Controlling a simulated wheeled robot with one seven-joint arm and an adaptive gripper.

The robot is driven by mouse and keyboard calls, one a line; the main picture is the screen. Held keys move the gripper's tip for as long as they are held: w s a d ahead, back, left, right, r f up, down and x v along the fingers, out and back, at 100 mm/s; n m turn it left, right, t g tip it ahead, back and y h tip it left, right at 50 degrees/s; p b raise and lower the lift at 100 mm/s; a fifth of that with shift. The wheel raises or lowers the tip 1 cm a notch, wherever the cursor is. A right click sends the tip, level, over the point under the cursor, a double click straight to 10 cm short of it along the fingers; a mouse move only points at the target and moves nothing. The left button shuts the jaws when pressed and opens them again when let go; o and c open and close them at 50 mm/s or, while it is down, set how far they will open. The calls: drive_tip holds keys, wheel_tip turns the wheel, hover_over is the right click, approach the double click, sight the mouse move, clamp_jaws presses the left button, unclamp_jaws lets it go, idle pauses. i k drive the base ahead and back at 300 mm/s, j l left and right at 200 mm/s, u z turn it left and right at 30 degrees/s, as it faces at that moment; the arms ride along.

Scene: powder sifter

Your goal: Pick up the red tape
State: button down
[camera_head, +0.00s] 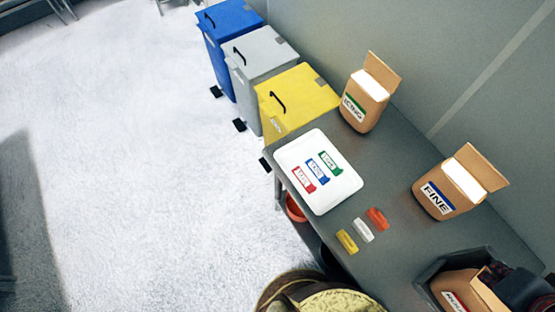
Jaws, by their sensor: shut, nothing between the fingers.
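The red tape (304,180) is a small red piece with a white face and red lettering too small to read. It lies on a white tray (338,205), at the tray's left side. A blue piece (317,172) and a green piece (331,163) of the same kind lie to its right in a slanting row, with small gaps between them.
Yellow (345,242), white (363,230) and orange (377,219) clips lie below the tray. Cartons marked ICING (366,103) and FINE (444,200) stand along the grey table (400,165). A dark bin (428,279) holds another carton. Blue, grey and yellow (300,98) bins stand beyond the table.

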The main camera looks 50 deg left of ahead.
sight(299, 173)
drive_tip(key=j+u, duration=0.15)
drive_tip(key=u, duration=1.65)
drive_tip(key=z, duration=2.55)
drive_tip(key=k+j, duration=0.25)
drive_tip(key=k, duration=0.15)
drive_tip(key=u, duration=2.05)
drive_tip(key=z, duration=1.25)
